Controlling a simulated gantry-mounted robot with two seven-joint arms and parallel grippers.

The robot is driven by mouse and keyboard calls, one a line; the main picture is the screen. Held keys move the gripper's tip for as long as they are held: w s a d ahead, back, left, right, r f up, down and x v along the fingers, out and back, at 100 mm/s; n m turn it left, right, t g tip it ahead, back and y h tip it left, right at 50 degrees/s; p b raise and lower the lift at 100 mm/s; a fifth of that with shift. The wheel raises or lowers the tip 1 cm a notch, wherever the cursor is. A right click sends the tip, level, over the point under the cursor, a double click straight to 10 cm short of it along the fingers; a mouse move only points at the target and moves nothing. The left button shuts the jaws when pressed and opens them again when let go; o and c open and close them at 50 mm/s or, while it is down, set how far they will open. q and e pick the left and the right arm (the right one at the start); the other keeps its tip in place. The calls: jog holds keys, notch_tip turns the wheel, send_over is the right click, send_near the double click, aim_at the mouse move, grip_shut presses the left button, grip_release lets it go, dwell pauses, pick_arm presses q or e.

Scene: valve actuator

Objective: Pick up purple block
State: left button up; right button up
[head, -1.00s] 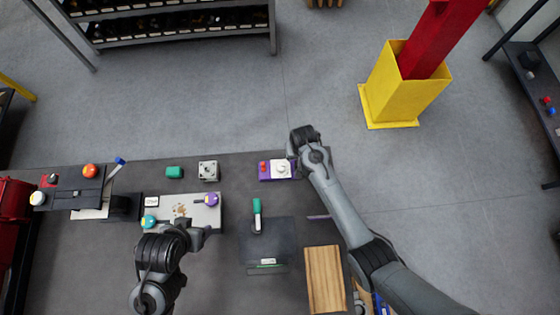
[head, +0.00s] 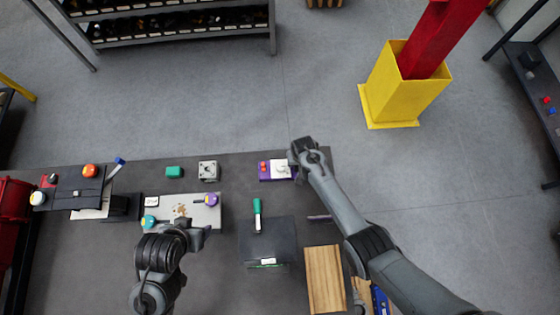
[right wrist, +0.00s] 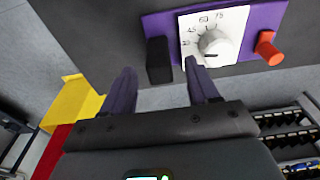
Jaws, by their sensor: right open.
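The purple block (head: 265,176) lies near the back edge of the dark table in the head view. It carries a white dial plate with a round knob and a red button. In the right wrist view the purple block (right wrist: 262,22) fills the top, with a black piece (right wrist: 158,60) at its left part. My right gripper (right wrist: 161,82) is open and empty, its fingers pointing at the block. In the head view my right gripper (head: 296,168) is at the block's right end, partly hiding it. My left gripper (head: 203,237) hovers over the light plate; its fingers are too small to judge.
A dark box with a green-handled lever (head: 257,207) and a wooden board (head: 324,278) are nearer me. Beyond the back table edge is open floor.

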grip_shut()
dwell(0.3)
jog(key=shift+r, duration=0.1)
jog(key=r, duration=0.8)
jog(key=shift+w+r, duration=0.1)
jog(key=shift+w, duration=0.1)
jog(key=f, duration=0.5)
jog(key=shift+s+f, duration=0.3)
jog(key=shift+f, duration=0.05)
jog(key=shift+w+f, duration=0.15)
jog(key=shift+f, duration=0.7)
